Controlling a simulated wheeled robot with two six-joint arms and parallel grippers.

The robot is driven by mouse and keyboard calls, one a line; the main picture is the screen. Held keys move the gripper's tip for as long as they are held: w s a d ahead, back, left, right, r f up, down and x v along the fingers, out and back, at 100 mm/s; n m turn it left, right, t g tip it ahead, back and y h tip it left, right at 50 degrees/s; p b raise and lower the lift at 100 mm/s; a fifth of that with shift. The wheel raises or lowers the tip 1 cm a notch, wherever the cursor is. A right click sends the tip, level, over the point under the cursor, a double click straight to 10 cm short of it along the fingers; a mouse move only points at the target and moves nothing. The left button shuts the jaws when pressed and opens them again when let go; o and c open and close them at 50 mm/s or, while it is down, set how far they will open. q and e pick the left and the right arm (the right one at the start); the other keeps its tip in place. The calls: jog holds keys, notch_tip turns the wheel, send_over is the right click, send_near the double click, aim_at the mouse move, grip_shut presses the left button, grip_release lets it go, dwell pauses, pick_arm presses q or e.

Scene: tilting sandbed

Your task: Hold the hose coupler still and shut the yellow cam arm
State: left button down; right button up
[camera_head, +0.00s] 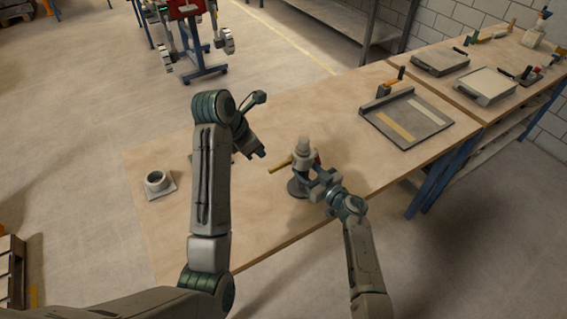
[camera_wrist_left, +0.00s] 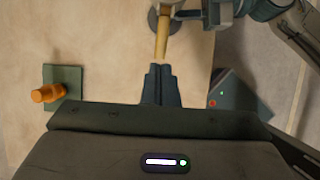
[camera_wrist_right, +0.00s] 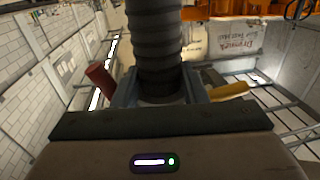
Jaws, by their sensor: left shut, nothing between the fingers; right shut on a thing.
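The hose coupler (camera_head: 303,148) stands upright on a round dark base (camera_head: 297,187) on the wooden workbench. My right gripper (camera_head: 313,178) is shut on it from the right; in the right wrist view the fingers (camera_wrist_right: 158,92) flank it below the ribbed grey hose (camera_wrist_right: 155,40). The yellow cam arm (camera_head: 280,166) sticks out to the left of the coupler. It also shows in both wrist views (camera_wrist_left: 161,38) (camera_wrist_right: 230,90). A red arm (camera_wrist_right: 100,78) sticks out on the other side. My left gripper (camera_head: 259,153) is shut and empty, its fingertips (camera_wrist_left: 160,76) just short of the yellow arm's free end.
A grey square plate with a ring (camera_head: 157,182) lies at the bench's left end. A green block with an orange piece (camera_wrist_left: 48,93) is mostly behind my left arm in the head view. A shallow tray (camera_head: 408,117) lies at the back right.

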pick_arm(q)
jog(key=a+r+m+h, duration=0.1)
jog(key=a+m+h, duration=0.1)
jog(key=m, duration=1.6)
jog(key=a+r+m+h, duration=0.2)
jog(key=a+m+h, duration=0.1)
jog(key=m, duration=1.5)
jog(key=shift+a+h, duration=0.3)
jog(key=shift+a, duration=0.3)
jog(key=shift+f, duration=0.1)
send_near(279, 164)
jog(key=w+d, duration=0.2)
jog(key=d, duration=0.2)
jog(key=shift+s+d+f+t, duration=0.1)
jog(key=shift+f+t, duration=0.05)
jog(key=shift+f, duration=0.8)
jog(key=shift+s+d+f+t, duration=0.1)
jog(key=shift+s+f+t, duration=0.05)
jog(key=shift+f, duration=0.8)
